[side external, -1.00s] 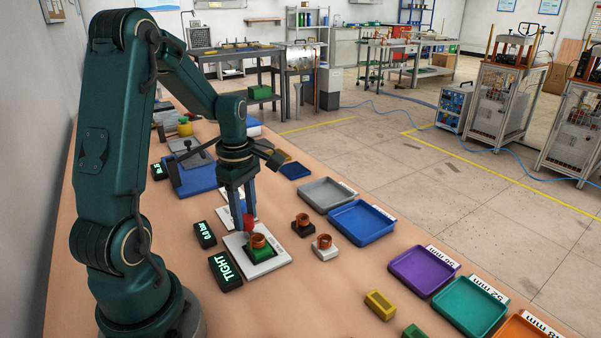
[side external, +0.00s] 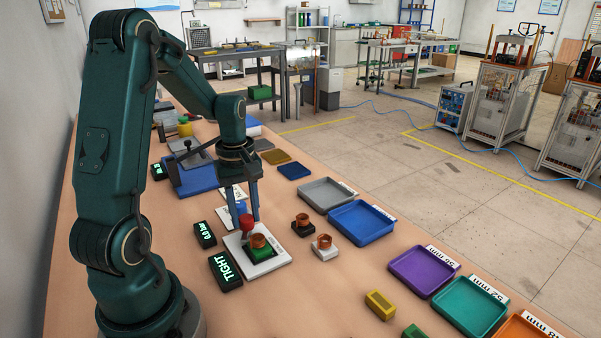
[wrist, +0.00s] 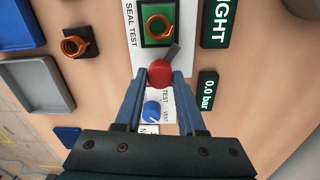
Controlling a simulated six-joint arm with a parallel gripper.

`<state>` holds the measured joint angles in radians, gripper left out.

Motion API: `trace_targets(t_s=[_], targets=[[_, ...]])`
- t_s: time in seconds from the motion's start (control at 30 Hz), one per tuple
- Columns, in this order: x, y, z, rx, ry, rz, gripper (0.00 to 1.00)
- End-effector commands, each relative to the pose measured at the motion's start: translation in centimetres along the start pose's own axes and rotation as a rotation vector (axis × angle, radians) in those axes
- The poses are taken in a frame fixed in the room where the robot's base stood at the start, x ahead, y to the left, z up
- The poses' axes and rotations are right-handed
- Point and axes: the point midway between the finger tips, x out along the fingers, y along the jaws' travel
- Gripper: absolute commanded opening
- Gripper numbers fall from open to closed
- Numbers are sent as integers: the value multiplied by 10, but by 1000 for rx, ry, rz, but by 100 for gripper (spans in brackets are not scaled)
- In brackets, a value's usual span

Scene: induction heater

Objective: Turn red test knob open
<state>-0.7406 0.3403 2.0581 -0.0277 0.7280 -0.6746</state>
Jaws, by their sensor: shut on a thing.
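The red test knob (wrist: 160,72) sits on the white seal test plate, next to the green block with a copper coil (wrist: 159,22). In the side view the red knob (side external: 246,221) shows just beyond the coil. My gripper (wrist: 160,76) has its two blue fingers on either side of the red knob and is shut on it. In the side view my gripper (side external: 244,214) reaches down from above. A dark grey lever (wrist: 172,51) sticks out from the knob toward the coil, slanted up and right. A blue vent knob (wrist: 151,109) lies between the fingers, nearer the palm.
A display reading TIGHT (side external: 226,271) and one reading 0.0 bar (side external: 205,235) stand left of the plate. Two more copper coils, one on a dark block (side external: 302,224) and one on a white block (side external: 324,247), stand to the right. A blue tray (side external: 362,222) lies beyond them.

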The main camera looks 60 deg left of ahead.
Motion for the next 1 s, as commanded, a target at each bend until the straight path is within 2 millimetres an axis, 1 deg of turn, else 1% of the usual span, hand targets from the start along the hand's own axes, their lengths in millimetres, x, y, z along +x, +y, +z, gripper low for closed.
trace_targets(t_s=[0.7,1.0], targets=[[0,1,-1,666,-15,1,0],[0,1,0,868,-20,1,0]])
